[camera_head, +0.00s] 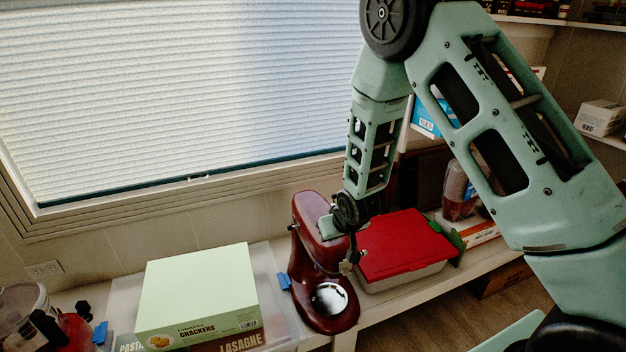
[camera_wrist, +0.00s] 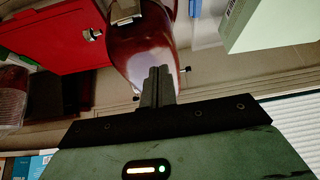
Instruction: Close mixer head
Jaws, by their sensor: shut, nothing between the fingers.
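The dark red stand mixer (camera_head: 304,262) stands on the low shelf below the window. Its head (camera_head: 311,211) is tilted up, above the shiny metal bowl (camera_head: 328,298) at its base. My gripper (camera_wrist: 158,74) is shut and empty, with its fingers together in front of the mixer's dark red body (camera_wrist: 141,45) in the wrist view. Whether the fingertips touch it I cannot tell. In the head view, my wrist is beside the raised head, on its right, and the fingertips are hard to make out.
A red-lidded box (camera_head: 405,243) stands close on the mixer's right; its lid also shows in the wrist view (camera_wrist: 55,35). A pale green crackers box (camera_head: 200,288) sits on a lasagne box (camera_head: 243,341) to the left. The window blind (camera_head: 180,90) is behind.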

